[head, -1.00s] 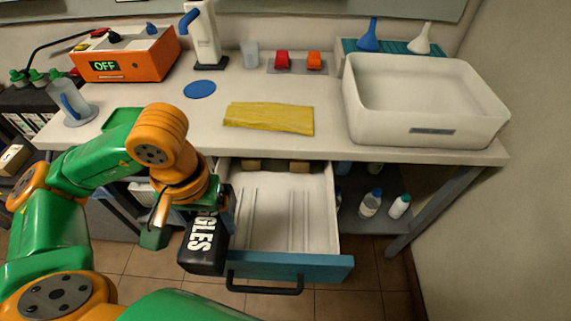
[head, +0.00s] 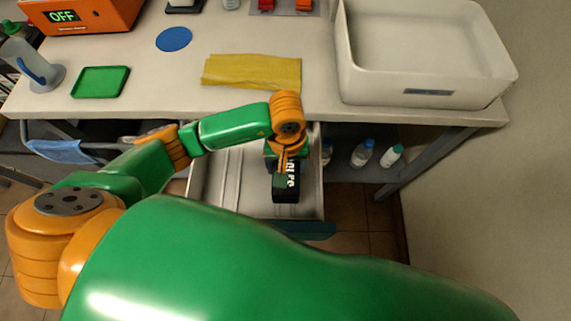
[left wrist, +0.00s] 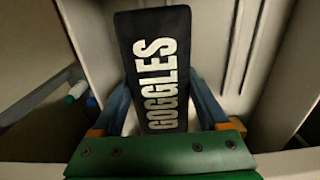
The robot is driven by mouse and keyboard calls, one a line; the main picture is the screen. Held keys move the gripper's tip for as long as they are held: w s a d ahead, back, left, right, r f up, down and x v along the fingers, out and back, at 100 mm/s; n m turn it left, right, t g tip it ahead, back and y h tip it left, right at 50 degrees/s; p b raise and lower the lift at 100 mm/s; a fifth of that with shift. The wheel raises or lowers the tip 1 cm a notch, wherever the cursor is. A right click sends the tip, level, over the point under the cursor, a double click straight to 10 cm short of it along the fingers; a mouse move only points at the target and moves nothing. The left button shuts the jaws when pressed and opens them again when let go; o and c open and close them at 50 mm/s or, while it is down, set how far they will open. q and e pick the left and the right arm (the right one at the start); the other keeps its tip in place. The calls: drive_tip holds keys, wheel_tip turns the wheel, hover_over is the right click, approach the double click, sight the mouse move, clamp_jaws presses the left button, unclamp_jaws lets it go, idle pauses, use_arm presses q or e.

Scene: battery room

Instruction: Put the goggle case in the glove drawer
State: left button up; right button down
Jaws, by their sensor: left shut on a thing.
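The goggle case (head: 286,190) is a black box with white lettering. My left gripper (head: 286,163) is shut on it. In the left wrist view the case (left wrist: 155,75) reads "GOGGLES" and sits between the two blue fingers. The glove drawer (head: 318,228) is pulled open under the counter, with a pale inside and a teal front. The case is over the right part of the drawer; I cannot tell whether it touches the drawer floor. My arm hides part of the drawer. My right gripper is not in view.
The counter holds a yellow cloth (head: 252,71), a blue disc (head: 174,39), a green tray (head: 100,81) and a large white basin (head: 425,55). Bottles (head: 362,153) stand on a shelf right of the drawer. The drawer's left part looks bare.

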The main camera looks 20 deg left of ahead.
use_arm(q)
drive_tip(key=shift+s+f, duration=0.1)
drive_tip(key=shift+f, duration=0.75)
drive_tip(key=shift+f+b, duration=0.65)
drive_tip(key=shift+b, duration=0.15)
drive_tip(key=o, duration=1.5)
drive_tip(key=shift+c, duration=0.2)
drive_tip(key=shift+r, duration=0.15)
wheel_tip(320, 180, up, 2)
drive_tip(key=shift+p, duration=1.15)
wheel_tip(320, 180, up, 10)
drive_tip(key=shift+b, duration=0.6)
drive_tip(key=shift+r, duration=0.55)
